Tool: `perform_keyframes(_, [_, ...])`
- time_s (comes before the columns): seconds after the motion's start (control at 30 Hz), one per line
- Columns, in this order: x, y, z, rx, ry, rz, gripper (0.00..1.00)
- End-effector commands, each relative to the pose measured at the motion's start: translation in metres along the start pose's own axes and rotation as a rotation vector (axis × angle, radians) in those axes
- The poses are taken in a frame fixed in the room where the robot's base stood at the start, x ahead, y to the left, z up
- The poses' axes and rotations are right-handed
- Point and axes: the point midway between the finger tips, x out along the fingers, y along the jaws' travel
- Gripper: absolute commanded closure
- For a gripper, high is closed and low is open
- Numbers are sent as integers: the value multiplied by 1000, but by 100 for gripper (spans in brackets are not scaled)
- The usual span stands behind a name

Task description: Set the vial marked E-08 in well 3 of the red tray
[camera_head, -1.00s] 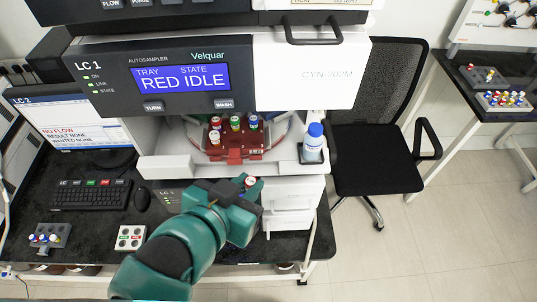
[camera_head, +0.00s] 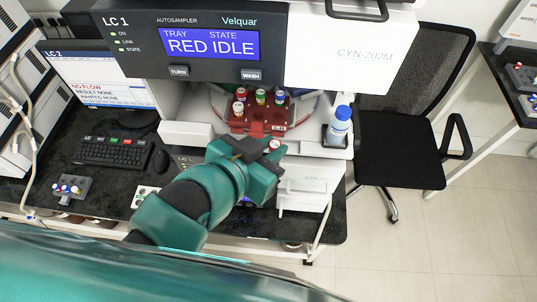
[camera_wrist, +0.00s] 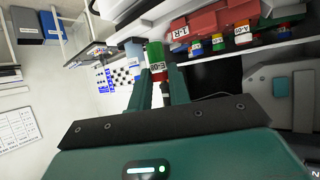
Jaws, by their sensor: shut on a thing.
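My gripper (camera_head: 266,149) is shut on a vial. In the wrist view the vial (camera_wrist: 155,62) stands between the fingers, with a green body, a white label reading E-08 and some red at its lower end. In the head view only its red and white top (camera_head: 274,144) shows. The red tray (camera_head: 243,127) sits inside the autosampler opening, just beyond and above my gripper in the picture. It holds several vials with red, green, blue and white colours. Part of the tray (camera_wrist: 205,22) shows upper right in the wrist view. Its well numbers are too small to read.
A blue-capped bottle (camera_head: 339,126) stands right of the opening. The autosampler housing (camera_head: 190,45) overhangs the tray and reads RED IDLE. A small grey rack (camera_head: 71,188) and a white block (camera_head: 143,196) are on the bench at left. An office chair (camera_head: 400,150) stands at right.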

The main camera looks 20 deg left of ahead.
Motion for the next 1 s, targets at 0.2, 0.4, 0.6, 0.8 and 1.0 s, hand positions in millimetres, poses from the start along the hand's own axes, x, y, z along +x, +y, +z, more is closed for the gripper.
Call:
perform_keyframes(0.2, [12, -7, -4, 1, -3, 2, 95])
perform_keyframes(0.4, [21, -14, -10, 1, -1, 0, 95])
perform_keyframes(0.6, [31, -20, -14, -1, -1, 1, 95])
perform_keyframes(0.8, [41, -26, -18, 0, -2, 1, 95])
perform_keyframes(1.0, [51, -32, -23, 0, -2, 2, 95])
